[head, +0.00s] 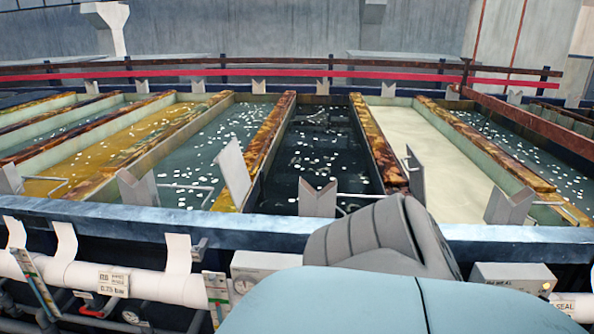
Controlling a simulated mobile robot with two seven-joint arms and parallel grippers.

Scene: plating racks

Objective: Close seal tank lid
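A row of open tanks lies ahead. The liquid in this tank is uncovered. A thin grey upright plate (416,177) stands at its front left corner; I cannot tell whether it is a lid. My arm fills the bottom centre and hides part of the front edge. Neither gripper shows.
A blue front rail (150,218) runs across, with V-notched grey supports (318,198) on it. A white pipe (150,283) with gauges and tags runs below. Red and brown rails (200,72) stand behind the tanks. Other tanks hold yellow (110,145) and greenish liquid (215,140).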

